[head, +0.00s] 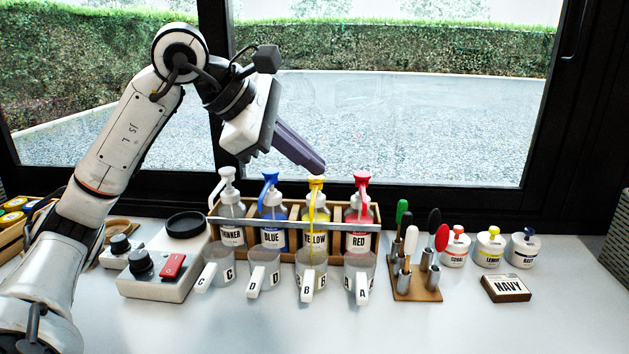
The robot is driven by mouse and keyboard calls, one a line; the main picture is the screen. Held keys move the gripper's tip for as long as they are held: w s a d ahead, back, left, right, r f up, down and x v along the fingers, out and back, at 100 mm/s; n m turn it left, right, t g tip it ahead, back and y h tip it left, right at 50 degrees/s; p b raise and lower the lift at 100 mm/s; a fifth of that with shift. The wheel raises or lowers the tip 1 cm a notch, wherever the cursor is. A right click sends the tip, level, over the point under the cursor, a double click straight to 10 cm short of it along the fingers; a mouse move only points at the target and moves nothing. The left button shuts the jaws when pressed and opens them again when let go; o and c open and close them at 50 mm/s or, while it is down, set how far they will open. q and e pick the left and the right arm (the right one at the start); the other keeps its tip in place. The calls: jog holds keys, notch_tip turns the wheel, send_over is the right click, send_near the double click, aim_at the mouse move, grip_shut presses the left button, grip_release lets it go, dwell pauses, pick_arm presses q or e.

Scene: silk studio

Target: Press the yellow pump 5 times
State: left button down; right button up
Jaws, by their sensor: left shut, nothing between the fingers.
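The yellow pump (316,184) tops a clear bottle labelled YELLOW (316,240) in a wooden rack (213,221). A thin yellow streak runs down in front of the bottle toward the cup marked B (307,283). My left gripper (318,169) is shut and empty, its purple fingers slanting down from the upper left. Its tips are at the top of the yellow pump head; I cannot tell whether they touch it. My right gripper is not in view.
White THINNER (227,176), blue (270,180) and red (361,181) pumps stand in the same rack. Cups C, D and A stand in front. The front table is clear.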

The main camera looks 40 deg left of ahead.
aim_at(309, 178)
pick_arm(q)
jog(key=shift+r+p, duration=1.2)
jog(key=shift+p, duration=0.05)
jog(key=shift+r, duration=0.1)
notch_tip(309, 178, up, 6)
jog(key=p, duration=0.5)
jog(key=shift+p, duration=0.3)
dwell(0.7)
dwell(1.1)
